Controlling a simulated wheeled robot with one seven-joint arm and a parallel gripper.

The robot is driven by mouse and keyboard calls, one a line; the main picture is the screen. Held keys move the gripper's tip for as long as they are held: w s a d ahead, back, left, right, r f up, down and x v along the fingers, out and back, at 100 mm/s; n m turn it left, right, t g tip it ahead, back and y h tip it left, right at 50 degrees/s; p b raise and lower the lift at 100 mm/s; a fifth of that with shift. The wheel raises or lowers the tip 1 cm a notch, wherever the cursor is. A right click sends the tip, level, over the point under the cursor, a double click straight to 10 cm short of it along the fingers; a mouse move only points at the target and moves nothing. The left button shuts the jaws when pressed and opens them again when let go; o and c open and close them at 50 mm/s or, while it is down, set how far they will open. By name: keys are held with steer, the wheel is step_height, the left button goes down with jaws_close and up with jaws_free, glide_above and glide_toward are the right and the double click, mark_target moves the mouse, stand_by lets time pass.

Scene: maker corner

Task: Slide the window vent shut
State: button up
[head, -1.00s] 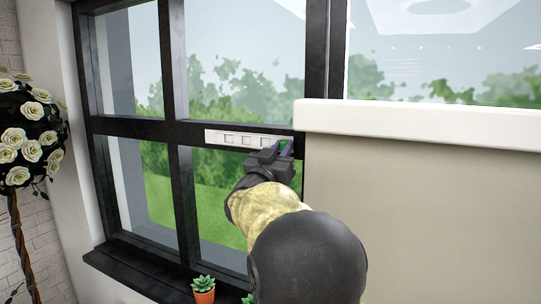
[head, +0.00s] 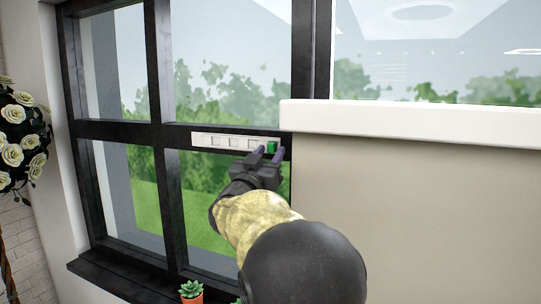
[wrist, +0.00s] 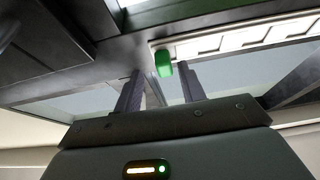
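The window vent (head: 222,140) is a white strip with several square slots, set on the black middle bar of the window. Its green knob (head: 271,146) sits at the strip's right end in the head view. In the wrist view the knob (wrist: 163,62) is at the end of the vent strip (wrist: 225,40). My gripper (head: 269,153) is just below the knob, with its two dark purple fingers apart. In the wrist view my gripper (wrist: 160,74) is open and the knob shows between the fingertips, closer to the right one. I cannot tell whether either finger touches it.
A beige panel with a white top ledge (head: 400,115) stands close to the right of my gripper. A small potted succulent (head: 191,291) is on the dark sill below. A white rose tree (head: 20,140) is at the far left. The glass left of my arm is unobstructed.

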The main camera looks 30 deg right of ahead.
steer(key=b+v, duration=0.6)
steer(key=v, duration=0.9)
steer(key=shift+a+f, duration=0.2)
steer(key=shift+a, duration=0.05)
steer(key=shift+f, duration=0.1)
